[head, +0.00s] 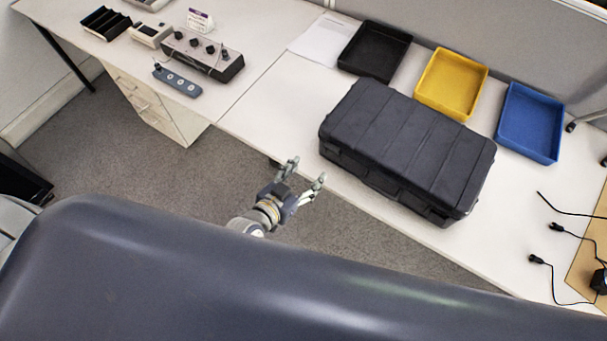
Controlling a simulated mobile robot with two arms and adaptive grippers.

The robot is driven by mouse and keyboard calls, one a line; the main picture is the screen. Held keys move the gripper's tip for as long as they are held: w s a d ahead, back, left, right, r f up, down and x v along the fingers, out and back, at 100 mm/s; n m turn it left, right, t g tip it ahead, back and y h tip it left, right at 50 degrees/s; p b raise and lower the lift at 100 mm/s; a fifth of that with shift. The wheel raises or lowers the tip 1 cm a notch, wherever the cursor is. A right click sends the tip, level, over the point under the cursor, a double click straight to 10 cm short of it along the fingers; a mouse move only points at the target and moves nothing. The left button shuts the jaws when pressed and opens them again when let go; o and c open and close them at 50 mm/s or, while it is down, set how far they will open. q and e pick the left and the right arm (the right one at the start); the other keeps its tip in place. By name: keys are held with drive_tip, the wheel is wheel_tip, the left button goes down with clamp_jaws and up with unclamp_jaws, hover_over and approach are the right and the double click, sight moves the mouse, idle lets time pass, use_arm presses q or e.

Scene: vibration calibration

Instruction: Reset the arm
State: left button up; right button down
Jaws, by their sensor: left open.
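My left gripper (306,176) shows in the middle of the head view, in front of the table's near edge and above the carpet. Its two fingers are spread apart with nothing between them. Most of its arm is hidden behind my own dark body in the foreground. My right gripper is not in view. A closed black case (408,148) lies on the table, to the right of the left gripper and apart from it.
Black (375,50), yellow (451,83) and blue (530,122) trays line the table's back. A grey control box (202,54) and a grey strip with buttons (177,82) sit on the left desk. Black cables (555,262) lie at right. Grey carpet (190,165) is clear.

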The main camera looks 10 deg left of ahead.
use_arm(q)
drive_tip(key=shift+s+a+r, duration=0.1)
drive_tip(key=shift+s+r, duration=0.05)
drive_tip(key=shift+s, duration=0.05)
idle(0.5)
drive_tip(key=s+a+f+g+y+b, duration=0.15)
drive_tip(key=s+f, duration=0.35)
drive_tip(key=f, duration=0.5)
drive_tip(key=s+a+f+n+g+y+b, duration=0.1)
drive_tip(key=s+a+f+g+b, duration=0.3)
drive_tip(key=f, duration=0.6)
drive_tip(key=s+a+f+g+y, duration=0.1)
drive_tip(key=s+f, duration=0.4)
drive_tip(key=f, duration=0.6)
drive_tip(key=s+a+f+g+b, duration=0.2)
drive_tip(key=s+a+f, duration=0.1)
drive_tip(key=s+f, duration=0.4)
drive_tip(key=s+a+f+g+y+b, duration=0.1)
drive_tip(key=s+f, duration=0.6)
drive_tip(key=s, duration=0.7)
drive_tip(key=a+g+b, duration=0.1)
drive_tip(key=a+g, duration=0.1)
drive_tip(key=shift+s+a+f+n, duration=0.15)
drive_tip(key=shift+s+a+n, duration=0.1)
drive_tip(key=shift+a+n, duration=0.15)
drive_tip(key=shift+w+d+g+y, duration=0.1)
drive_tip(key=shift+w+g+y, duration=0.05)
drive_tip(key=shift+g+y, duration=0.1)
